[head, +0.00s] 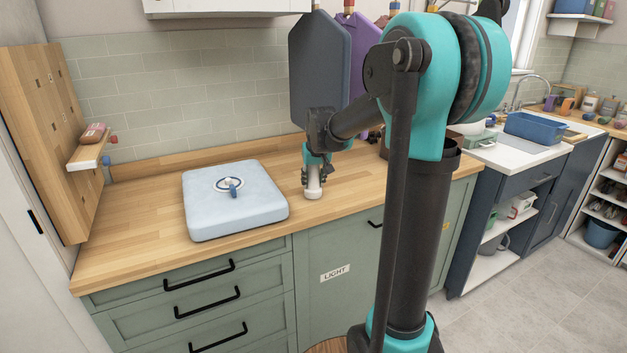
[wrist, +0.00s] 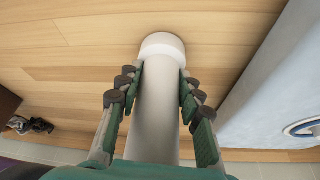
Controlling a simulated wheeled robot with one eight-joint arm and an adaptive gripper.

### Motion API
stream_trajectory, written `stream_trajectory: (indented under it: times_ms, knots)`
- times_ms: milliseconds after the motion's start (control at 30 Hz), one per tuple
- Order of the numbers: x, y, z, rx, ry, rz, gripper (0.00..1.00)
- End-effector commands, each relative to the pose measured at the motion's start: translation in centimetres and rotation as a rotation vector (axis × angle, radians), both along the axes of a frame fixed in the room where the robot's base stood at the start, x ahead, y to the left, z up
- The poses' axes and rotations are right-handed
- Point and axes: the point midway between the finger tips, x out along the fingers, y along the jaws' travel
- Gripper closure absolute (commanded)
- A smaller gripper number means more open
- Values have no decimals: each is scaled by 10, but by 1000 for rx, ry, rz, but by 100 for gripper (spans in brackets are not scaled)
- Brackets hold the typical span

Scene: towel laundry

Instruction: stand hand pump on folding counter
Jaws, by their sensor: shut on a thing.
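The hand pump shows as a pale white cylinder (wrist: 158,100) with a wider rounded end, between the fingers in the wrist view. In the head view its lower end (head: 313,190) points down at the wooden folding counter (head: 140,215). It looks upright there, at or just above the counter top; I cannot tell if it touches. My gripper (wrist: 160,92) is shut on the pump, with a finger on each side. In the head view my gripper (head: 314,170) is over the counter, right of the pale blue square block. The pump's other end is hidden by my gripper.
The pale blue block (head: 210,205) with a ring emblem lies left of the pump. A wooden pegboard (head: 45,140) with a small shelf stands at the left. Dark and purple boards (head: 318,70) hang behind my arm. Bare counter lies around the pump.

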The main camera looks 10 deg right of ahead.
Motion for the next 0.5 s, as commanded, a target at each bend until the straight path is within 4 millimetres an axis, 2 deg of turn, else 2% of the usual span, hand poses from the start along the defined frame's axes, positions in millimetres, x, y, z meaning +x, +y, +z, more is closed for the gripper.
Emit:
stream_trajectory:
  times_ms: [267, 300, 467, 500]
  knots:
    - [0, 0, -5, 0, 0, 0, 100]
    - [0, 0, -5, 0, 0, 0, 60]
    - [0, 0, -5, 0, 0, 0, 41]
    - [0, 0, -5, 0, 0, 0, 40]
